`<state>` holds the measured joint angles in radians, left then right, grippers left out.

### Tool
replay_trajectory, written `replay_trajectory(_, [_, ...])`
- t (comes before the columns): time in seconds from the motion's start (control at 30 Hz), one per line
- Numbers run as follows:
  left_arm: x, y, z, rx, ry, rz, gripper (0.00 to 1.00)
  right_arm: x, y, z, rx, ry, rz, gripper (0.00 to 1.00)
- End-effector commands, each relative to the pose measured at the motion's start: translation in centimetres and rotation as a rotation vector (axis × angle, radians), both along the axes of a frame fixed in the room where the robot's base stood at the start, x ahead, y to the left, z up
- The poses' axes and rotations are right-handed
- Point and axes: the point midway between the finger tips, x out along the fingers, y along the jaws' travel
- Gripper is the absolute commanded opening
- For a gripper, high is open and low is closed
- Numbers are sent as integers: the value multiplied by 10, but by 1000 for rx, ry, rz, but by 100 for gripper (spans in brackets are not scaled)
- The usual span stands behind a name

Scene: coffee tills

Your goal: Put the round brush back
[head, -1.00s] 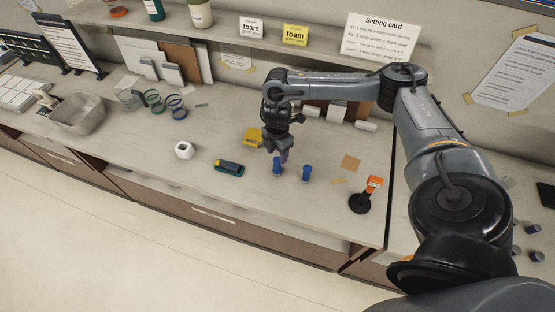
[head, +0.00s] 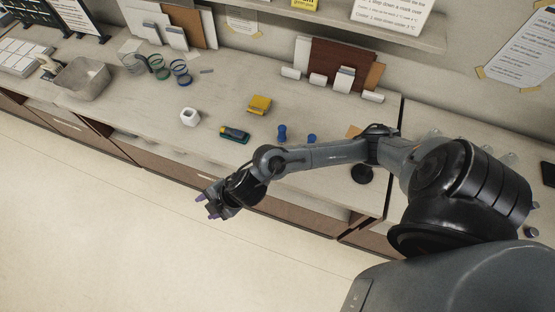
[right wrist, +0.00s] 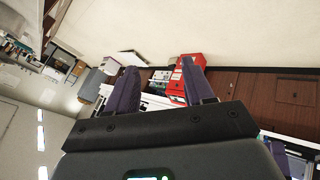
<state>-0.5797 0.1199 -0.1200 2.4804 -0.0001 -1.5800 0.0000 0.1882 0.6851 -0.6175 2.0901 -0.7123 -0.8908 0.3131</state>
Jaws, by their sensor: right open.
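Two small blue upright pieces stand on the counter (head: 215,90) in the head view: a left one (head: 281,132) and a right one (head: 311,138). They are too small for me to tell whether either is the round brush. My right gripper (head: 207,206) hangs out past the counter's front edge, over the floor, well apart from both. Its purple fingers are spread with nothing between them, as the right wrist view (right wrist: 160,85) also shows. My right forearm passes just in front of the blue pieces. My left gripper is not in view.
A green and yellow piece (head: 234,134), a yellow block (head: 259,105) and a white cup (head: 189,117) stand near the blue pieces. Coloured rings (head: 180,73) and a grey bin (head: 82,80) are farther left. A black round base (head: 362,174) is partly behind my arm.

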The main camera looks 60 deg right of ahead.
Motion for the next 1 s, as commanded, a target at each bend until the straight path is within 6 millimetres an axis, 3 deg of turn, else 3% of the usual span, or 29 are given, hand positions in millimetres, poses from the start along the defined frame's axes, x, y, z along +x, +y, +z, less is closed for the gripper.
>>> replay_trajectory(0.03, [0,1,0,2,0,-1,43,-12,14,7,65,7,-87,52])
replay_trajectory(0.13, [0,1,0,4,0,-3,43,-27,9,19,144,40,-298,52])
replay_trajectory(0.27, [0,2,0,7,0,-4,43,-58,-23,20,200,154,-580,52])
replay_trajectory(0.4, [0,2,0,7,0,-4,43,-102,-60,10,223,304,-832,52])
replay_trajectory(0.6, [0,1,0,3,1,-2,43,-151,-92,1,226,456,-1037,52])
replay_trajectory(0.73, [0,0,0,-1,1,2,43,-163,-99,-1,224,492,-1082,52])
replay_trajectory(1.0, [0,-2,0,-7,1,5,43,-164,-99,-1,223,496,-1086,52])
